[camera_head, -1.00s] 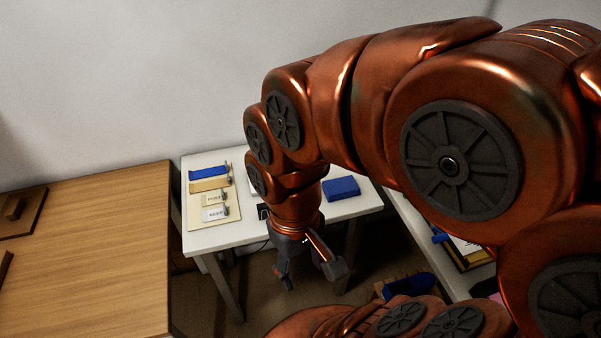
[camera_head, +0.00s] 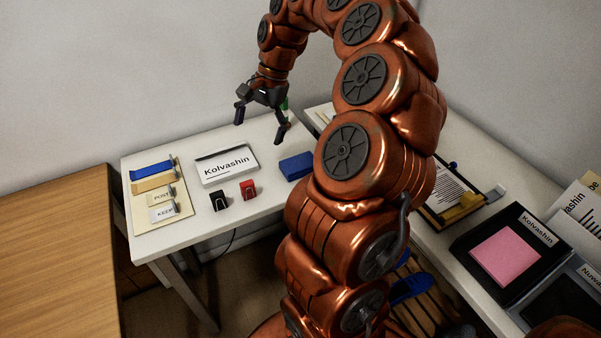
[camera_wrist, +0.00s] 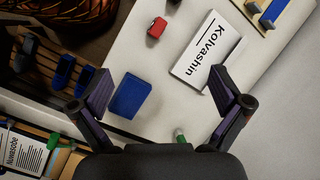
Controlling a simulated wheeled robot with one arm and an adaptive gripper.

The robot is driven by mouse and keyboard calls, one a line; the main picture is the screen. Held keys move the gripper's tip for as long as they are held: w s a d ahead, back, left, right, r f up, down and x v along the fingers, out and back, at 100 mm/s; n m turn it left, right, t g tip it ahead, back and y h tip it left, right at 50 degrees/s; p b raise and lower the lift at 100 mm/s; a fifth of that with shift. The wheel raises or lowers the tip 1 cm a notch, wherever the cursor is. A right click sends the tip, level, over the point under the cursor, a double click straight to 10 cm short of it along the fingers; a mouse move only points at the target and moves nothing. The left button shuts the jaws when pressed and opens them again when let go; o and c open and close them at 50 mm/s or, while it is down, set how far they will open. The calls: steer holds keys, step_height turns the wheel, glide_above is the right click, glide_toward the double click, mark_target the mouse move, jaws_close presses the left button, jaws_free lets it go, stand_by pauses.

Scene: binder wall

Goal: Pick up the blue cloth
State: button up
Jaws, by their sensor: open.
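The blue cloth (camera_head: 296,166) looks like a flat folded blue block. It lies on the white table (camera_head: 185,238), near its right edge. My gripper (camera_head: 260,125) is open and empty above the back of this table, to the left of and behind the cloth. In the wrist view the cloth (camera_wrist: 130,96) lies beside the left finger, inside the span of the open fingers (camera_wrist: 160,83). The cloth is in full view there, and nothing touches it.
A white box labelled Kolvashin (camera_head: 226,166), a black clip (camera_head: 218,199) and a red clip (camera_head: 248,189) are on the table. A green-topped object (camera_wrist: 180,135) stands near my gripper. A labelled board (camera_head: 160,195) is at left. A side table holds a pink pad (camera_head: 506,256).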

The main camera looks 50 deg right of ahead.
steer(key=d+f+m+b, duration=0.1)
steer(key=d+f+m, duration=0.3)
steer(key=d+f, duration=0.3)
steer(key=m+b, duration=0.1)
steer(key=m, duration=0.2)
glide_toward(301, 162)
steer(key=shift+s+a+f+t, duration=0.15)
steer(key=shift+s+a+f, duration=0.05)
steer(key=shift+f, duration=0.25)
steer(key=shift+s+a+f+t, duration=0.15)
steer(key=shift+s+a+f, duration=0.05)
steer(key=shift+f, duration=0.3)
steer(key=shift+p+x, duration=0.4)
steer(key=shift+x, duration=3.35)
steer(key=shift+w, duration=0.2)
steer(key=c, duration=1.1)
steer(key=shift+r+b, duration=0.3)
steer(key=shift+r, duration=1.5)
steer(key=s+a+b, duration=0.1)
steer(key=s+a, duration=0.2)
steer(key=a, duration=0.4)
steer(key=s+a+r+b, duration=0.1)
steer(key=s+a, duration=0.1)
steer(key=a, duration=0.5)
steer(key=shift+s+a+r, duration=0.2)
steer(key=shift+s+a, duration=0.2)
